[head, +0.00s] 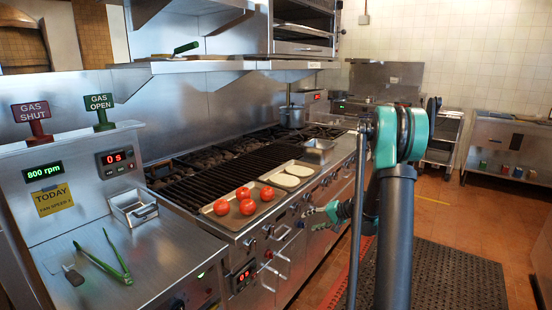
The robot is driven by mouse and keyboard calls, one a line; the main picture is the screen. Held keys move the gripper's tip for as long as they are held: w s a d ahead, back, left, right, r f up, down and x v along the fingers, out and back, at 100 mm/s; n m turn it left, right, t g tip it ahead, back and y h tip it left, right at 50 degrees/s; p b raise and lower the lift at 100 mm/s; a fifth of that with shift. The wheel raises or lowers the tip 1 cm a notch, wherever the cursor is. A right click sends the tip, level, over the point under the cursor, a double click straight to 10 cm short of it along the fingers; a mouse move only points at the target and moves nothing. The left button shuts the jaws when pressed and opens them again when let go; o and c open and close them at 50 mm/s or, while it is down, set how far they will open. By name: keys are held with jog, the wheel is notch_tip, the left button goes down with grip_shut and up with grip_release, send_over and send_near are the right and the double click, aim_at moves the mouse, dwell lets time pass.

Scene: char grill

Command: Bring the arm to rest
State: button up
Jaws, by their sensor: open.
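My arm rises at the right of the head view and folds at a teal joint. My gripper (309,212) shows low behind the arm, in front of the range's control knobs. It is small in the picture. It is open and nothing shows between its fingers. It is apart from the food on the grill. Part of the wrist is hidden behind the arm's own links.
A tray (222,220) with several red tomatoes (247,207) lies at the front edge of the char grill (225,177). Green tongs (104,262) lie on the left counter. A dark floor mat (450,275) is clear.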

jog(key=s+d+r+n+g+h, duration=0.1)
jog(key=s+h, duration=0.3)
jog(key=s, duration=1.4)
jog(key=s+d+n+h, duration=0.2)
jog(key=s+h, duration=0.3)
jog(key=s, duration=1.4)
jog(key=shift+s+d+r+n+g, duration=0.3)
jog(key=shift+d+r+n+g, duration=0.1)
jog(key=shift+n, duration=0.3)
